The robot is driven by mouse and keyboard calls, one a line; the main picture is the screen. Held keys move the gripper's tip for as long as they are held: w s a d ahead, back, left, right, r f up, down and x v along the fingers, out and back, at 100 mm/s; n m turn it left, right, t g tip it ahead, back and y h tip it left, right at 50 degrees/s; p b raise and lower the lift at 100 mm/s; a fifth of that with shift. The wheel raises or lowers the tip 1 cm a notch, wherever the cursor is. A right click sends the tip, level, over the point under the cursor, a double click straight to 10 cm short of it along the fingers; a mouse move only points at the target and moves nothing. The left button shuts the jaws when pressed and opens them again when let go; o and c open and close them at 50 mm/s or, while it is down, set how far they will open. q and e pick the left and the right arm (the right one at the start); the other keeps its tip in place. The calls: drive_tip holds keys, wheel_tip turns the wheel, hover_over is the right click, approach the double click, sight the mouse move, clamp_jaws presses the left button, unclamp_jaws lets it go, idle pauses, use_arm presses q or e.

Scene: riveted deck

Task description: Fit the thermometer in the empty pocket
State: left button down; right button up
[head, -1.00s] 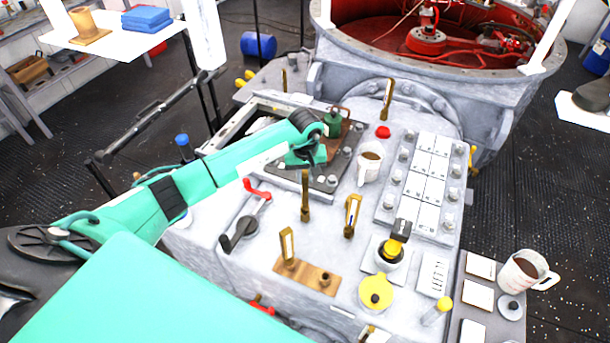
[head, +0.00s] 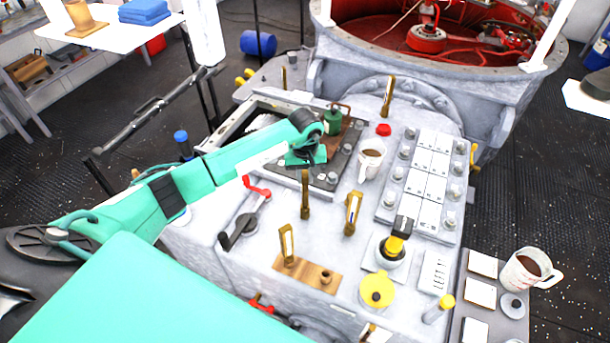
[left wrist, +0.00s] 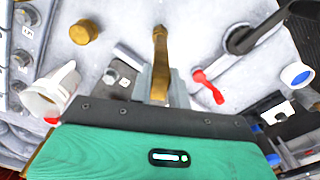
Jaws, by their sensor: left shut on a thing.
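My left gripper (head: 306,167) is shut on a slim brass thermometer (head: 305,197), seen nearly edge-on below the teal hand in the head view. The left wrist view shows the thermometer (left wrist: 160,48) between the grey fingers (left wrist: 158,88). I cannot tell whether its lower end touches the deck. A wooden block (head: 305,272) nearer to me bears another brass thermometer (head: 287,245) and a short brass socket (head: 326,277) with nothing standing in it. More brass thermometers stand upright at the right (head: 352,214) and at the back (head: 388,97). My right gripper is out of view.
A red-handled lever (head: 258,191) lies left of the held thermometer. A white mug (head: 370,160) stands behind it on the right. A yellow-lidded pot (head: 376,290) and a black-and-yellow device (head: 398,238) stand right of the block.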

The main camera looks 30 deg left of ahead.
use_arm(q)
drive_tip(key=shift+f, duration=0.3)
drive_tip(key=c, duration=1.3)
unclamp_jaws()
drive_tip(key=shift+o, duration=0.2)
drive_tip(key=shift+r+b, duration=0.45)
drive_tip(key=shift+r, duration=0.15)
wheel_tip(320, 180, up, 13)
drive_tip(key=b, duration=0.4)
drive_tip(key=shift+s+d, duration=0.15)
drive_tip(key=shift+s, duration=0.05)
drive_tip(key=shift+f, duration=0.2)
